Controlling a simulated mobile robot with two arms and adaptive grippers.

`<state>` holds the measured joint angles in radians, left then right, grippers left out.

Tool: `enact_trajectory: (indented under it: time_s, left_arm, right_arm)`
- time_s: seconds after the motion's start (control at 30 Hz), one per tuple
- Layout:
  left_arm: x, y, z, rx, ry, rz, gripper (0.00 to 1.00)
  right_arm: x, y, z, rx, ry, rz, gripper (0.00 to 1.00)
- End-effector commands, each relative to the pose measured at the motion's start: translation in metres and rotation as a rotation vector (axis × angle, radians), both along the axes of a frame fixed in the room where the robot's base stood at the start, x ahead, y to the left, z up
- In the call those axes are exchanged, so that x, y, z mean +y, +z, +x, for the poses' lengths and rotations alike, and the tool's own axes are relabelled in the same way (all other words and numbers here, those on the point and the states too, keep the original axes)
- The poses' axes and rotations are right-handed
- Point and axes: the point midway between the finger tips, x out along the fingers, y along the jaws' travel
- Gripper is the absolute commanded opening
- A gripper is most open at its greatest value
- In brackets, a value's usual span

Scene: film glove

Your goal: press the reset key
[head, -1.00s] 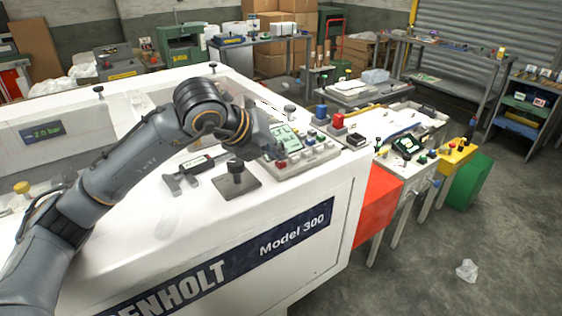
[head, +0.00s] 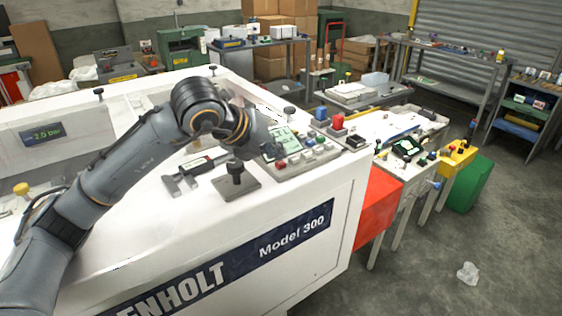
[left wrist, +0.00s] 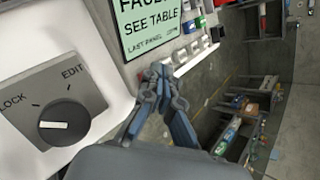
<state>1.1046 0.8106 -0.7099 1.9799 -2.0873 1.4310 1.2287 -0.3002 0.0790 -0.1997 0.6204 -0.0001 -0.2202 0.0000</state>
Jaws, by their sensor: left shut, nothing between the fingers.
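A control panel with a pale green display (head: 283,143) and rows of small keys (head: 308,152) sits on the white machine's top. In the left wrist view the display (left wrist: 155,22) reads "SEE TABLE", its top line cut off. My left gripper (left wrist: 160,72) is shut and empty, its tips in front of the panel's edge near the display's lower corner. In the head view the left gripper (head: 272,143) is over the panel's left part and hides some of it. I cannot read which key is reset. My right gripper is not in view.
A black knob (head: 236,172) stands on a grey plate left of the panel. The wrist view shows a rotary knob (left wrist: 65,121) marked LOCK and EDIT. A handled device (head: 196,167) lies nearby.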

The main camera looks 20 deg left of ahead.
Motion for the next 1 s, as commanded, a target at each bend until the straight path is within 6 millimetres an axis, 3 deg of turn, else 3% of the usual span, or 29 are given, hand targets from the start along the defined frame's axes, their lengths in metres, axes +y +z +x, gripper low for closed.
enact_trajectory:
  time_s: [0.03,0.57,1.0]
  left_arm:
    - [-0.008,-0.018,-0.002,0.026,-0.014,-0.007,0.0]
    - [-0.01,-0.008,-0.003,0.026,-0.014,-0.006,0.0]
    - [-0.009,0.038,-0.002,0.021,-0.011,-0.006,0.0]
  right_arm:
    - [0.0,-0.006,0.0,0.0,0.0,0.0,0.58]
    - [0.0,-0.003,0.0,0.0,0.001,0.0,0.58]
    - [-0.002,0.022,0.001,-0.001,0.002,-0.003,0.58]
